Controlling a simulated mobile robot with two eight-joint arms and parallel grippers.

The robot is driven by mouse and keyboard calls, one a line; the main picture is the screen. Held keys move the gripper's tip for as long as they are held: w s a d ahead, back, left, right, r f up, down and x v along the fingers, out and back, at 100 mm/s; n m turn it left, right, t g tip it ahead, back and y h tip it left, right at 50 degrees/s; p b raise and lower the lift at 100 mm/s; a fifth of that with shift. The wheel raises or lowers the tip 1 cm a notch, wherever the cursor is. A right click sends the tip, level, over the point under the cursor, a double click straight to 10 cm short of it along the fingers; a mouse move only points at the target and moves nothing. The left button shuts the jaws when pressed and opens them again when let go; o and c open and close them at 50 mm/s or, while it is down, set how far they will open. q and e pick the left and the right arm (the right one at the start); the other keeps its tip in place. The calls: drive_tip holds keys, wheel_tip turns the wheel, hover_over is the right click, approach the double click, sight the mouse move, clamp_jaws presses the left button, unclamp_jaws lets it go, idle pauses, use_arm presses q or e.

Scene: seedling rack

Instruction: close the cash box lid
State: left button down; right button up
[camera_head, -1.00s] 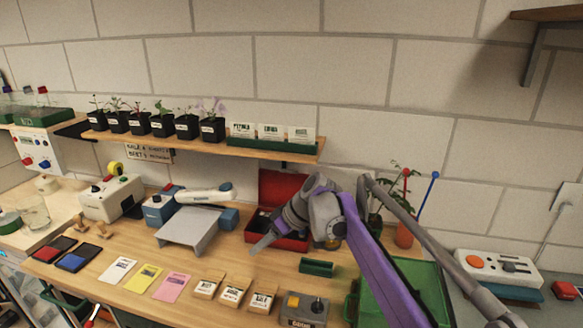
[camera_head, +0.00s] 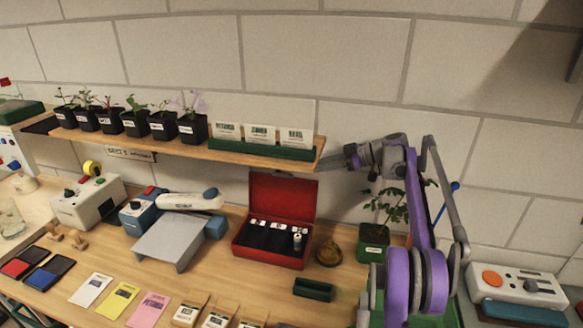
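The red cash box (camera_head: 270,260) stands on the wooden bench below the shelf, with its lid (camera_head: 283,198) upright and open. My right gripper (camera_head: 330,164) is raised above and to the right of the lid, close to the shelf's right end, apart from the box. Its fingers are seen nearly edge-on, so I cannot tell whether it is open or shut. My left gripper is not in view.
The shelf (camera_head: 180,143) bears potted seedlings and seed packets. A brass bowl-like object (camera_head: 328,252) and a potted plant (camera_head: 373,240) stand right of the box. A grey stand (camera_head: 178,241) is at the left.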

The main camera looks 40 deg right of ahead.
drive_tip(key=x, duration=1)
drive_tip(key=shift+w+a, duration=0.1)
drive_tip(key=shift+a, duration=0.25)
clamp_jaws()
idle(0.9)
